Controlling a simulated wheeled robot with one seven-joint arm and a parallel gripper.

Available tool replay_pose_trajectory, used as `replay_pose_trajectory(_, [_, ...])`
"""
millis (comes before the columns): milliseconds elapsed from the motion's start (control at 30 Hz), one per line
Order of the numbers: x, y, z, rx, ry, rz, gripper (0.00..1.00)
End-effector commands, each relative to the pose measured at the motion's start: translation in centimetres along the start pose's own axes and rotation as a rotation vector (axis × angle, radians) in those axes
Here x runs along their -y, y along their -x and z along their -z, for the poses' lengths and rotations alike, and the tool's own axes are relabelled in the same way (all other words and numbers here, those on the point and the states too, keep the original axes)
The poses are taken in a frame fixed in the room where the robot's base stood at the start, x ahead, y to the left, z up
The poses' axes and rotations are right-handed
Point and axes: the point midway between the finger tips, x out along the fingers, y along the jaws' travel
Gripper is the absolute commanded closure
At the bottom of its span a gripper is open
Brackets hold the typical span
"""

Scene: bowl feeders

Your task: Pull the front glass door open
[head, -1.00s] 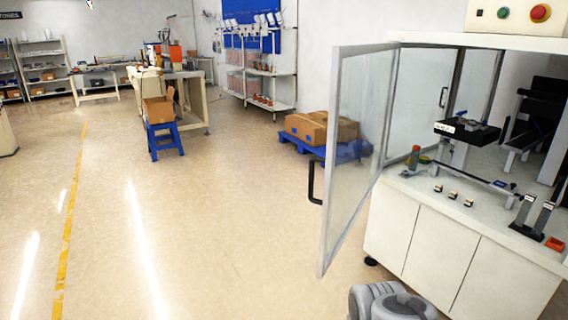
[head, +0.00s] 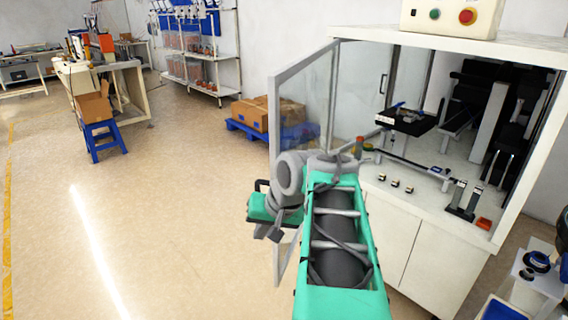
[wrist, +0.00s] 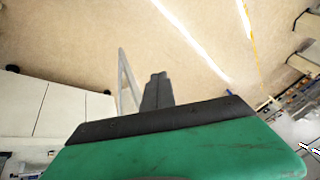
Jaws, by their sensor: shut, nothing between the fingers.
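The front glass door (head: 309,98) has a light metal frame and stands swung outward from the left side of the white cabinet. A dark handle (head: 260,184) is on its outer edge, partly hidden by my arm. My gripper (head: 268,234) is at the outer side of the door, near and just below the handle, partly hidden by my own wrist. In the wrist view the two dark fingers (wrist: 157,78) are together and empty, beside the door frame (wrist: 124,78). I cannot tell whether they touch the door.
The white cabinet (head: 394,228) holds a machine and small parts on its top. Cardboard boxes (head: 250,113) on a blue pallet (head: 241,133) stand behind the door. A blue stool (head: 104,141) is further left. The floor left of the door is clear.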

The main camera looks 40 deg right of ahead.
Motion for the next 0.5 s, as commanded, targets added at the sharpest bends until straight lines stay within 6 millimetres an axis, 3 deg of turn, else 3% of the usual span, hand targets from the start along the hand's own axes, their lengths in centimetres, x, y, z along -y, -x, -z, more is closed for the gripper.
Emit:
replay_pose_trajectory(33, [-2.1, 4.8, 3.4, -0.05, -0.084, -0.003, 1.0])
replay_pose_trajectory(100, [-4.8, 8.5, 5.9, -0.105, -0.164, 0.001, 1.0])
replay_pose_trajectory(200, [-7.7, 12.2, 7.6, -0.158, -0.237, 0.003, 1.0])
replay_pose_trajectory(333, [-9.2, 13.4, 8.1, -0.183, -0.271, 0.005, 1.0])
replay_pose_trajectory(500, [-9.3, 11.2, 8.3, -0.181, -0.271, 0.007, 1.0])
